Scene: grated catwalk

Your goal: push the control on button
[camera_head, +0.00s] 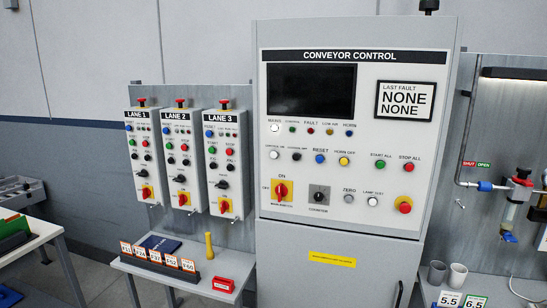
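The conveyor control panel (345,140) is a grey cabinet front in the middle of the head view. The control on button (274,155) is a small white round button at the left end of the row below the lamps. Its tiny label seems to read control on. A black button (297,156) is just right of it, then a blue reset button (320,158). The white mains lamp (275,128) is above it and looks bright. Neither of my grippers is in view, and nothing covers the button.
A red-and-yellow main switch (282,190) is below the button. Three lane boxes (183,160) hang left of the cabinet. A low shelf (180,275) with cards and a red box stands below them. Pipework with a red valve (520,182) is at right.

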